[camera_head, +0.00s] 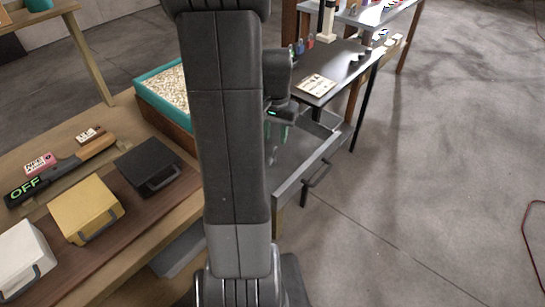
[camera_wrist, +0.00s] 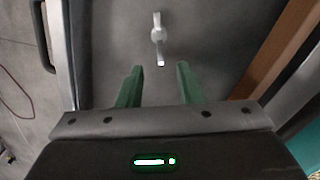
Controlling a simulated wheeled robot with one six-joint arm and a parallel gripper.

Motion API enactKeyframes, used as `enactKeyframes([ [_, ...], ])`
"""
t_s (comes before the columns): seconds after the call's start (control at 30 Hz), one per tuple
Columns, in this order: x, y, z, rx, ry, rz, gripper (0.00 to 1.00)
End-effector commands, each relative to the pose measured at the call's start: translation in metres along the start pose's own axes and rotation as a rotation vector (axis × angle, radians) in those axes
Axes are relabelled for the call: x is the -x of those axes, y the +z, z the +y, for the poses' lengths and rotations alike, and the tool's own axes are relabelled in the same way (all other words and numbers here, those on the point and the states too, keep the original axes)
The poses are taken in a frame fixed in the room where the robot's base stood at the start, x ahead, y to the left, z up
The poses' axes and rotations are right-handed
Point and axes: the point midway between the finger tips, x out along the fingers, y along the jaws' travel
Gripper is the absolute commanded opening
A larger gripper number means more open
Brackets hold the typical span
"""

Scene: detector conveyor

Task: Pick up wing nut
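The wing nut (camera_wrist: 158,36) is a small light-grey metal piece lying on a dark grey surface, in the upper middle of the wrist view. My gripper (camera_wrist: 160,72) is open, with its two green fingers apart and nothing visible between them. The wing nut lies just beyond the fingertips, roughly in line with the gap. In the head view my gripper (camera_head: 277,132) is over the open grey drawer (camera_head: 312,164). My arm hides part of the drawer there, and I cannot make out the wing nut.
The drawer's handle (camera_head: 318,174) is on its front side. A teal-rimmed box of pale granules (camera_head: 164,88) stands left of my arm. Black (camera_head: 150,160), yellow (camera_head: 86,208) and white (camera_head: 24,258) boxes sit on the wooden bench. Open floor lies to the right.

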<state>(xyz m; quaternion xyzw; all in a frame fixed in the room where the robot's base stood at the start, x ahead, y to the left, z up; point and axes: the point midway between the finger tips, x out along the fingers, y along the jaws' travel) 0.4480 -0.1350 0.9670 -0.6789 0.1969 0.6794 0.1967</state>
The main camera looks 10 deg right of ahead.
Motion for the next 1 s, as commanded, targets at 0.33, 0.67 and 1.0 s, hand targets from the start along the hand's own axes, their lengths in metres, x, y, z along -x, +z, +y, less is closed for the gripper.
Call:
enactKeyframes([
  [0.33, -0.029, -0.002, 0.000, 0.000, 0.002, -0.004, 0.33],
  [0.67, -0.061, -0.005, -0.001, 0.000, 0.000, -0.001, 0.33],
  [1.0, -0.062, -0.005, -0.001, 0.001, 0.000, 0.000, 0.11],
])
